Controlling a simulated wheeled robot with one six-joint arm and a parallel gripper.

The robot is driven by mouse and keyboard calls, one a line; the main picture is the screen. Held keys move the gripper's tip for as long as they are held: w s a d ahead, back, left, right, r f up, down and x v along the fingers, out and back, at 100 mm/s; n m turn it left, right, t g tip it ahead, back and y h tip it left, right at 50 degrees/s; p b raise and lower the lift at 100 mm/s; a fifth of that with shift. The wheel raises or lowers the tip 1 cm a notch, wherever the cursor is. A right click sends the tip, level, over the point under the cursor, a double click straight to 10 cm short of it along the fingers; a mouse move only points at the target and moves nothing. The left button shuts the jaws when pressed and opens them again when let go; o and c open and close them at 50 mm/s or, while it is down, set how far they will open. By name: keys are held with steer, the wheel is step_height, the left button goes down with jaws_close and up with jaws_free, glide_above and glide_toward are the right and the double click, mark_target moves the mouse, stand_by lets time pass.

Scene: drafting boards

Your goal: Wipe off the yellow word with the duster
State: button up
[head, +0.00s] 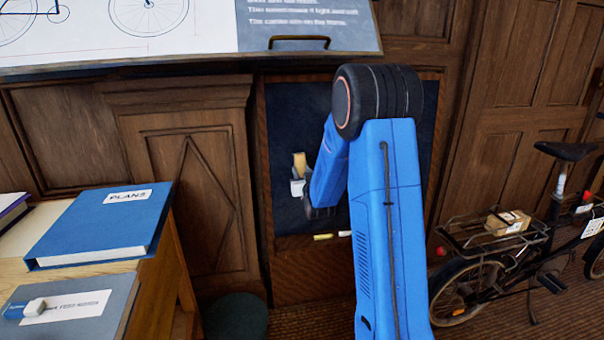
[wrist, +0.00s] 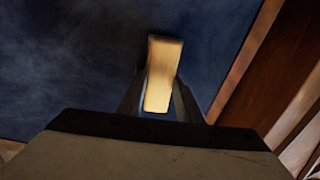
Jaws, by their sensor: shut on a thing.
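My gripper (head: 299,176) is in front of the dark chalkboard (head: 290,112) in the head view, at the board's left part. It is shut on the duster (head: 300,163), a pale tan block. In the wrist view the duster (wrist: 163,75) sits between the two fingers of my gripper (wrist: 160,98), with the dark board behind it. I cannot tell whether the duster touches the board. No yellow word shows in either view; my arm hides much of the board in the head view. The board surface in the wrist view has faint cloudy smears.
A yellow chalk (head: 323,237) and a white chalk (head: 345,233) lie at the board's lower edge. A desk with a blue binder (head: 95,225) stands at left. A bicycle (head: 500,260) stands at right. A drawing board (head: 180,40) is above.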

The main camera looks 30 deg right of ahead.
steer(key=shift+w+d, duration=0.1)
steer(key=shift+w, duration=0.25)
steer(key=shift+d, duration=0.15)
steer(key=shift+s+d, duration=0.3)
steer(key=shift+d, duration=0.6)
steer(key=shift+s+d, duration=0.25)
steer(key=shift+d, duration=0.6)
steer(key=shift+a, duration=0.1)
steer(key=shift+w+a+r, duration=0.1)
steer(key=shift+w+a, duration=0.15)
steer(key=shift+a, duration=0.35)
steer(key=shift+w+a+f, duration=0.1)
steer(key=shift+w+a, duration=0.15)
steer(key=shift+a, duration=0.35)
steer(key=shift+w+a+r, duration=0.1)
steer(key=shift+w+a, duration=0.15)
steer(key=shift+a, duration=0.35)
steer(key=shift+s+a, duration=0.3)
steer(key=shift+s, duration=0.1)
steer(key=shift+r+v, duration=0.2)
steer(key=shift+v, duration=2.3)
